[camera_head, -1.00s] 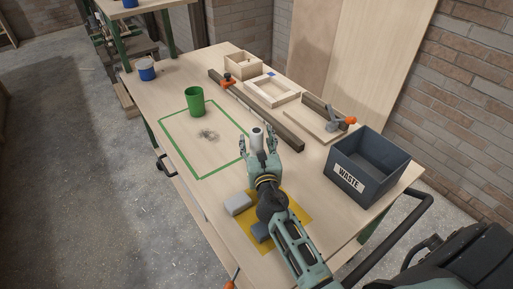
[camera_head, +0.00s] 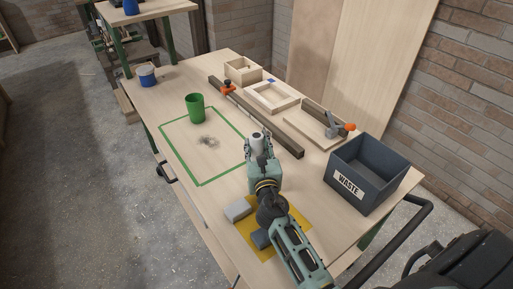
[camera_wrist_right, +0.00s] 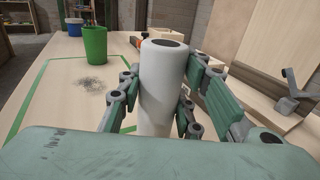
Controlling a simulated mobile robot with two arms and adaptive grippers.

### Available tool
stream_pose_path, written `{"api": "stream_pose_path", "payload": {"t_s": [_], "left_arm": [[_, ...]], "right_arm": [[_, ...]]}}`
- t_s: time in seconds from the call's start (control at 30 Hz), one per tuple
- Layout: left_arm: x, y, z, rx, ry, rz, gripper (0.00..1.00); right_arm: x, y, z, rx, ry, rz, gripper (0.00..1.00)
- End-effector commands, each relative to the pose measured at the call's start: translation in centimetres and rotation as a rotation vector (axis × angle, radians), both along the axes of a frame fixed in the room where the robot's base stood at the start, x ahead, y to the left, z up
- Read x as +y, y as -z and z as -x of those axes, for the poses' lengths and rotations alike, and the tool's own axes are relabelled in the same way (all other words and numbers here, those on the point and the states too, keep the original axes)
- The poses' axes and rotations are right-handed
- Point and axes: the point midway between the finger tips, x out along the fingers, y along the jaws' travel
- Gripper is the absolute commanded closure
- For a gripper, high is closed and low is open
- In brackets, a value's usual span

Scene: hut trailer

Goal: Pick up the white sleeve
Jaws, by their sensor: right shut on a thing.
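The white sleeve (camera_head: 257,143) is an upright white cylinder with a dark hole in its top. It stands near the middle of the table, just right of the green outlined square. My right gripper (camera_head: 260,152) is shut on it, with a finger on each side. In the right wrist view the sleeve (camera_wrist_right: 163,82) fills the middle between the fingers. Its lower end is hidden by the gripper, so I cannot tell whether it touches the table. My left gripper is not in view.
A green cup (camera_head: 195,107) stands inside the green outline (camera_head: 224,176), near a grey smudge. A dark waste bin (camera_head: 368,174) stands at right. A long clamp bar (camera_head: 262,120) and wooden frame (camera_head: 272,97) lie behind. Grey blocks (camera_head: 238,210) lie on and beside a yellow mat.

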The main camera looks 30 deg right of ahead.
Motion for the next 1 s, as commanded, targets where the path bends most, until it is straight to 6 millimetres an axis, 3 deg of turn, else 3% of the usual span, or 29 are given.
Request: {"api": "stream_pose_path", "payload": {"t_s": [0.2,0.57,0.8,1.0], "left_arm": [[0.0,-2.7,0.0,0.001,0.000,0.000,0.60],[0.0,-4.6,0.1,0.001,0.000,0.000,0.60],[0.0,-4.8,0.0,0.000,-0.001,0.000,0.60],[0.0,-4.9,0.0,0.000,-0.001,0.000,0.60]], "right_arm": [[0.0,-4.0,0.0,-0.003,-0.003,0.002,0.95],[-5.5,-8.0,4.9,0.000,-0.004,0.006,0.95],[-8.0,-9.6,7.0,0.001,-0.002,0.002,0.95],[-8.7,-10.2,7.6,0.000,-0.001,0.000,0.95]]}}
